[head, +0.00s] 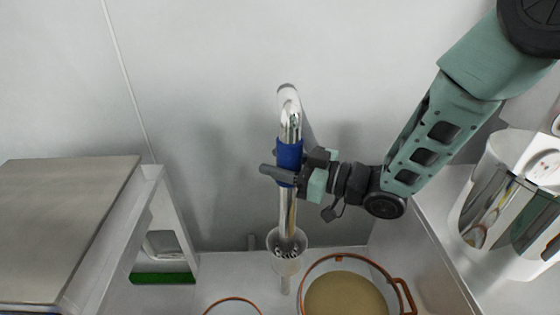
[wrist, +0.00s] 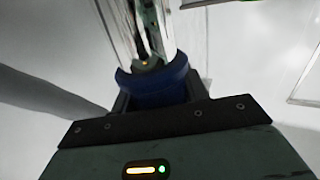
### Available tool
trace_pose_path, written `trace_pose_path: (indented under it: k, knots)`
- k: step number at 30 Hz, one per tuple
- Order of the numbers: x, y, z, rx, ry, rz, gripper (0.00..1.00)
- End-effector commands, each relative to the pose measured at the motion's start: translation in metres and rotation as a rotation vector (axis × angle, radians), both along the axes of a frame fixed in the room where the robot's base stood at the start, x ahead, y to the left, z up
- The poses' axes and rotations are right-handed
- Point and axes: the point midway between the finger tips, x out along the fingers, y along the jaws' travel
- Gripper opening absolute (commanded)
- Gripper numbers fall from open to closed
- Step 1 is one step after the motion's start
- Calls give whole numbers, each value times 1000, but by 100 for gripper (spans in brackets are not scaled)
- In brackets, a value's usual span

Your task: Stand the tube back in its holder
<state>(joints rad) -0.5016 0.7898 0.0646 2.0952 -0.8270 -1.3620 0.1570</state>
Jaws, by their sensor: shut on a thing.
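The tube (head: 289,128) is shiny metal with a bent top and a blue sleeve (head: 289,155). It stands close to upright in front of the pale back wall. My gripper (head: 284,174) is shut around the blue sleeve, coming in from the right. In the wrist view the blue sleeve (wrist: 155,88) sits between the jaws, with the shiny tube (wrist: 138,30) beyond it. At the tube's lower end is a clear, cup-like piece (head: 286,243) with dark slots, above a pale stem (head: 285,284). I cannot tell whether this piece is the holder or part of the tube.
An orange-rimmed round container (head: 345,293) with tan contents stands just right of the tube's foot. Part of another orange rim (head: 232,300) shows at the bottom edge. A metal-topped bench (head: 65,215) is at left, and a shiny metal vessel (head: 492,200) at right.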

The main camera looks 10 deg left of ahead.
Motion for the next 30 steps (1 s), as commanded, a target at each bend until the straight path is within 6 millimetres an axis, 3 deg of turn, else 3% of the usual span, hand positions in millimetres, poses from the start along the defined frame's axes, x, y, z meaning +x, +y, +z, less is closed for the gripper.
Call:
trace_pose_path:
  k: [6, 7, 9, 23, 30]
  knots:
    - [0, 0, 1, 2, -1, 0, 0]
    - [0, 0, 1, 2, -1, 0, 53]
    - [0, 0, 1, 2, -1, 0, 70]
    - [0, -2, 0, -1, 0, 0, 70]
    - [-6, -32, -1, -1, 1, -4, 70]
